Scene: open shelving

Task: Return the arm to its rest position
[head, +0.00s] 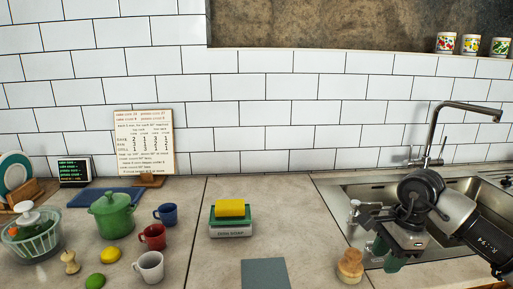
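My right gripper (367,227) is in front of the sink at the right, its arm coming in from the right edge. Its fingers look spread apart, with nothing seen held between them, though the detail is small. It is well to the right of the yellow sponge and the scale. My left arm and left gripper are not in view.
A yellow sponge (230,208) lies on a green-topped scale (230,228) mid-counter. At left are a green pot (112,214), several mugs, a lime (95,281) and a bowl (30,235). A faucet (433,130) rises behind the sink (470,190). A wooden-topped brush (350,264) stands below my gripper.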

